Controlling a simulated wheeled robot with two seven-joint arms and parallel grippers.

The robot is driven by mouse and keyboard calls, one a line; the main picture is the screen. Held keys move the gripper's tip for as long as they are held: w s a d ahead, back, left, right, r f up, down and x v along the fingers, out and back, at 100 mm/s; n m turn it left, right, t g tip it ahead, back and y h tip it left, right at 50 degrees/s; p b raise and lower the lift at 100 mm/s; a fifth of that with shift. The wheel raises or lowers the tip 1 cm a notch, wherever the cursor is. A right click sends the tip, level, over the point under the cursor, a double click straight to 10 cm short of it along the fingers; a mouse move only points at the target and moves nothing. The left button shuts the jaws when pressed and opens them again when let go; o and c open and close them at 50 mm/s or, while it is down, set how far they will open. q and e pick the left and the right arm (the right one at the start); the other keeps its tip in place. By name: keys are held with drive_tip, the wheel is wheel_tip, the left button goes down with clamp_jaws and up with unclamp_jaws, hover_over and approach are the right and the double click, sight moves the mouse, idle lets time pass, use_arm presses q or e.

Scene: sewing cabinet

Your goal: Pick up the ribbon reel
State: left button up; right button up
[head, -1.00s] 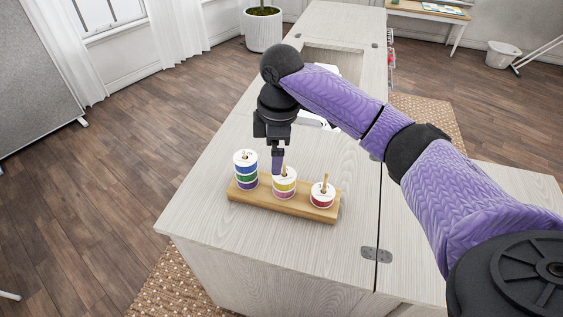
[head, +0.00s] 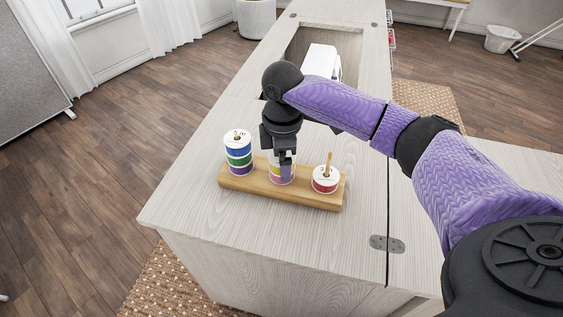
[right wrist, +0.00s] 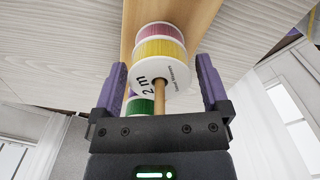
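A wooden rack (head: 312,197) on the cabinet top carries ribbon reels on pegs. The middle stack has a yellow ribbon reel (right wrist: 158,48) marked "2 m" above a pink reel (right wrist: 158,31). The left stack (head: 238,153) shows blue, green and purple reels; the right peg holds a red reel (head: 324,180). My right gripper (head: 285,172) points down over the middle stack and partly hides it. In the right wrist view its purple fingers (right wrist: 160,80) are apart, one on each side of the yellow reel and its peg, with visible gaps. My left gripper is out of view.
The green reel (right wrist: 142,104) of a neighbouring stack lies close below one finger in the right wrist view. A white machine (head: 320,62) sits in the cabinet's recess behind. The pale cabinet top (head: 215,215) is bare in front of the rack.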

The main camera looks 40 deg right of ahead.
drive_tip(key=c, duration=0.9)
drive_tip(key=shift+r, duration=0.4)
drive_tip(key=shift+c, duration=0.2)
wheel_tip(320, 180, up, 9)
drive_tip(key=p, duration=0.5)
drive_tip(key=shift+r, duration=0.2)
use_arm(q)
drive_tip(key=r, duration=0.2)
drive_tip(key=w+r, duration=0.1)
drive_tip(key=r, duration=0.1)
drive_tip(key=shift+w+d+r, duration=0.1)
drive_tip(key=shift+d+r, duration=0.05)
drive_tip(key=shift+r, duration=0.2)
use_arm(e)
drive_tip(key=shift+f, duration=0.1)
